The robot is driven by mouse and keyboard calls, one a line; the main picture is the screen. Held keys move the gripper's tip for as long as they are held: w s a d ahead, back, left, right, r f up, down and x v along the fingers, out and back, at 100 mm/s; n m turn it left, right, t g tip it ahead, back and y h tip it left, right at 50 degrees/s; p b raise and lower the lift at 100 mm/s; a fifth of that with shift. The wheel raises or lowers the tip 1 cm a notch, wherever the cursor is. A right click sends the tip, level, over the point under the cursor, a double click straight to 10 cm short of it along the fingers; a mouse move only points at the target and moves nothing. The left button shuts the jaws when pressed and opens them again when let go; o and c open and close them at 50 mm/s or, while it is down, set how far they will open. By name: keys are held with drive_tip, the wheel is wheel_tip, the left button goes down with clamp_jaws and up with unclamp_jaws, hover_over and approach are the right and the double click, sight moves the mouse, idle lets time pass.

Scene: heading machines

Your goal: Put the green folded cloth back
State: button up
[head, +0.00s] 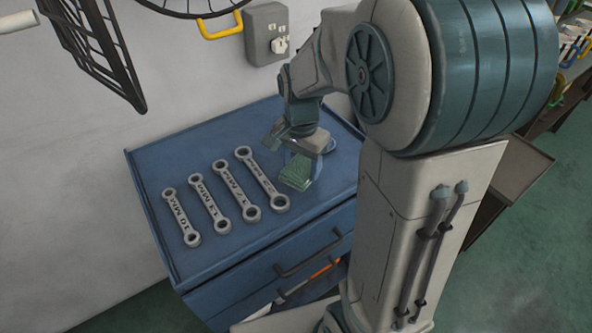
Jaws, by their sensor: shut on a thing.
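The green folded cloth (296,171) is at the right part of the blue cabinet top. My gripper (301,155) is directly over it, pointing down, and is shut on the cloth. Part of the cloth is hidden by the gripper. I cannot tell whether the cloth touches the top or is held just above it. A round blue item (325,145) shows partly behind my gripper; what it is I cannot make out.
Several wrenches (231,190) lie in a row on the left of the blue cabinet (160,153). A lower drawer stands open with tools (305,280) in it. A grey wall box (268,35) and a hanging bicycle wheel (190,8) are behind. My arm covers the right side.

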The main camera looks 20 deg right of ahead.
sight(298, 167)
drive_tip(key=shift+w+a+f, duration=0.15)
drive_tip(key=shift+w+f, duration=0.05)
drive_tip(key=shift+f, duration=0.3)
wheel_tip(298, 167, down, 3)
drive_tip(key=shift+f, duration=0.2)
drive_tip(key=o, duration=1.1)
